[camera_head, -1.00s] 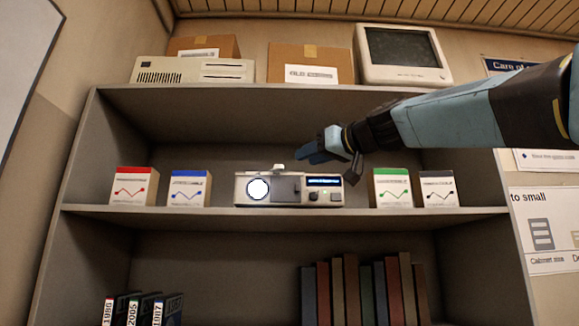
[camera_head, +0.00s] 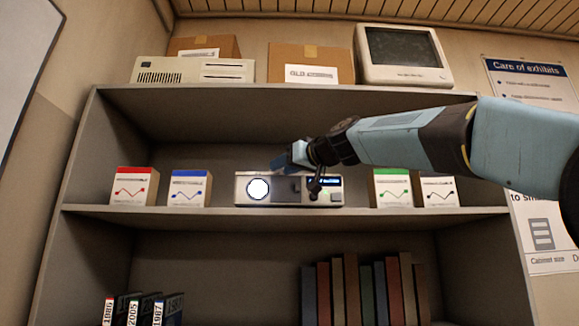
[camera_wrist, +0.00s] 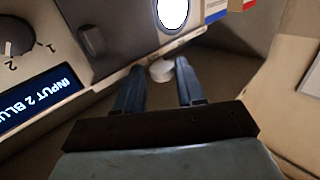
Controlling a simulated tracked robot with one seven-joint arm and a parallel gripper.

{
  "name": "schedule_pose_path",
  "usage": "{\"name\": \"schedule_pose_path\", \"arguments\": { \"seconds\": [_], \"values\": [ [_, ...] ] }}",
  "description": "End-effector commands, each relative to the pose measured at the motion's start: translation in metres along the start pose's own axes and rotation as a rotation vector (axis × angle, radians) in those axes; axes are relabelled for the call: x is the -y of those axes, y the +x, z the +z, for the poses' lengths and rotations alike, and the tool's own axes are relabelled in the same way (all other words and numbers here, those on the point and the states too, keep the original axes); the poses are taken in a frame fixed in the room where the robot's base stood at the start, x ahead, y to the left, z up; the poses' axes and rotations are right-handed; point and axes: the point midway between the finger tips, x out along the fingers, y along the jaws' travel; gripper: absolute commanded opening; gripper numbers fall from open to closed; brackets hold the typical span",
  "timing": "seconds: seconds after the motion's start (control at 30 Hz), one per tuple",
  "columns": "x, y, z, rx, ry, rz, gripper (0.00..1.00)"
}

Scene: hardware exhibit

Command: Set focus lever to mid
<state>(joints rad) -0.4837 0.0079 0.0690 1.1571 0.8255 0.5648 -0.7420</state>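The projector (camera_head: 284,201), pale with a bright round lens (camera_head: 258,189), stands on the middle shelf. The wrist view shows its dark panel, its knob (camera_wrist: 17,37) marked 1 and 2, and its display (camera_wrist: 40,98) with "INPUT 2" legible. A small white round-ended piece, apparently the focus lever (camera_wrist: 161,71), shows between my fingertips in the wrist view. In the head view my gripper (camera_head: 286,163) is over the projector's top and hides the lever. My gripper's fingers (camera_wrist: 159,77) are apart, on either side of the lever; I cannot tell whether they touch it.
Red (camera_head: 134,187), blue (camera_head: 189,189), green (camera_head: 392,188) and grey-topped (camera_head: 438,191) boxes flank the projector on the shelf (camera_head: 100,211). An old computer (camera_head: 195,70), cartons and a monitor (camera_head: 402,55) stand on top. Books (camera_head: 350,290) fill part of the lower shelf.

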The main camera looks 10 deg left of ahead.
Motion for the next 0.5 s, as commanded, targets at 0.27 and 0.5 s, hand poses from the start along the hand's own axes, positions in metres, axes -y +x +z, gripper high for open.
{"name": "schedule_pose_path", "arguments": {
  "seconds": [0.27,0.5],
  "values": [
    [-0.0003,-0.0003,0.0001,0.000,0.000,0.000,0.17],
    [-0.0006,-0.0005,0.0002,0.000,0.000,0.001,0.00]
  ]
}}
